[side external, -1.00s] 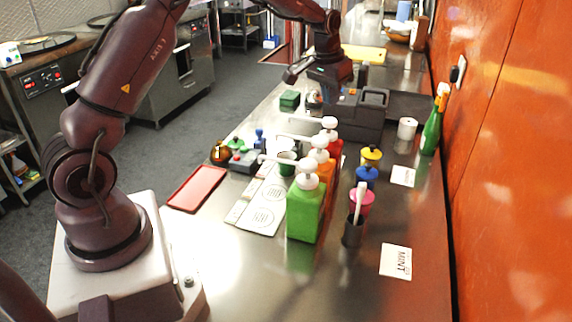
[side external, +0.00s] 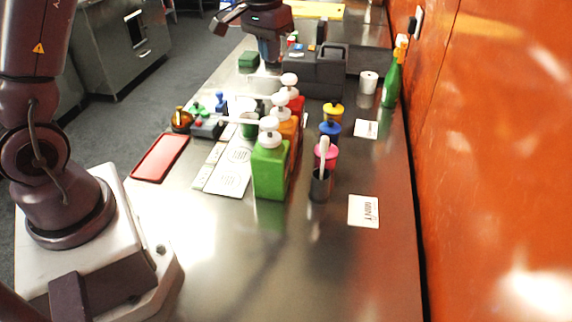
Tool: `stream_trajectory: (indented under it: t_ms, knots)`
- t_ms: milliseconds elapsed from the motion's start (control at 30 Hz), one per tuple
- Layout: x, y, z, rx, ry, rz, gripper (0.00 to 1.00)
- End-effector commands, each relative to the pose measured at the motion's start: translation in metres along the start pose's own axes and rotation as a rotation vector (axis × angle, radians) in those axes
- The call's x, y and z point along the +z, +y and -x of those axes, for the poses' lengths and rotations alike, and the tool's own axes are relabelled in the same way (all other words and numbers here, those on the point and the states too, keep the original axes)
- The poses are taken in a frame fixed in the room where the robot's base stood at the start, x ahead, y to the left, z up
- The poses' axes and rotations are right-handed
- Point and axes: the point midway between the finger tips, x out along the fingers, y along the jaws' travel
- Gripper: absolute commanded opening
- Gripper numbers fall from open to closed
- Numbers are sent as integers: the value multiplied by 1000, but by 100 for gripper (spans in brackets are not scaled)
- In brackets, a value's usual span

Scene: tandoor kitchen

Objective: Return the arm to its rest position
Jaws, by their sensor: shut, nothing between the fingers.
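My gripper (side external: 272,62) hangs pointing down over the far part of the steel counter, left of a dark box-like unit (side external: 318,72). It is shut and holds nothing that I can see. The fingertips are small and partly lost against the things behind. My arm rises from the white base at the left, and its upper part leaves the top of the picture.
Green (side external: 270,170), orange and red pump bottles stand mid-counter. A red tray (side external: 160,157), menu cards (side external: 231,172) and a dark cup (side external: 320,184) lie or stand nearby. A green bottle (side external: 391,82) stands by the orange wall (side external: 490,150). The near counter is clear.

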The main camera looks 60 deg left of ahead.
Motion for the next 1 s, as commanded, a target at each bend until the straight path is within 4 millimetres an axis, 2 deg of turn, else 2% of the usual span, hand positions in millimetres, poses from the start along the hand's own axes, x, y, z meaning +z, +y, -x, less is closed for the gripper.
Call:
stream_trajectory:
  t_ms: [33,100,300,500,600,733,867,1000]
  knots:
    - [18,7,15,2,11,-13,0]
    - [42,17,32,5,25,-31,0]
    - [121,39,72,17,88,-94,0]
    - [194,52,93,34,184,-168,0]
    - [221,55,98,44,238,-202,0]
    - [239,58,106,58,306,-236,0]
    - [243,60,117,70,362,-253,0]
    - [243,62,119,74,372,-262,0]
